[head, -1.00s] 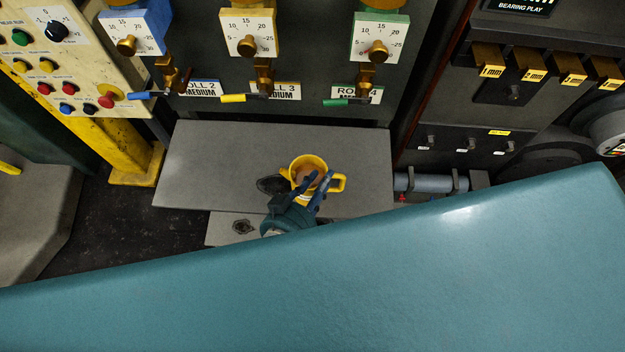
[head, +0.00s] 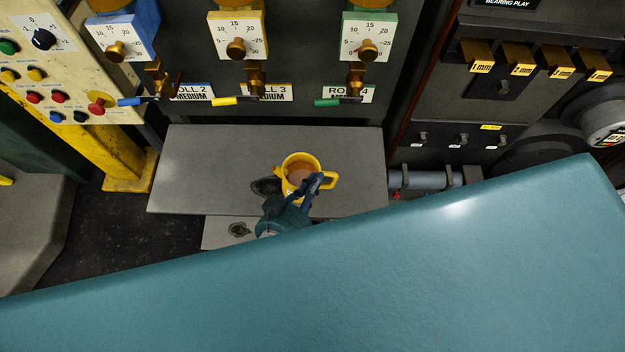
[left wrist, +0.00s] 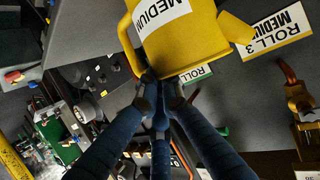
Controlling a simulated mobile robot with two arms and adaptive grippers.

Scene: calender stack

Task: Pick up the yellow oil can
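The yellow oil can (head: 290,163) stands on the grey ledge (head: 200,165), with its open top facing up and its handle on the right. My left gripper (head: 315,181) is at the near side of the can, by the handle. The left wrist view is rolled nearly upside down and shows the can (left wrist: 190,45) close up with a MEDIUM label. There the blue fingers (left wrist: 162,88) converge at the can's rim near the handle, with a small gap between the tips. I cannot tell whether they grip it. My right gripper is not in view.
Behind the ledge is a dark panel with dials, brass valves and ROLL plates (head: 348,94). A yellow post (head: 125,165) and a cream button panel (head: 60,70) stand at the left. A large teal surface (head: 330,270) fills the foreground and hides my left arm.

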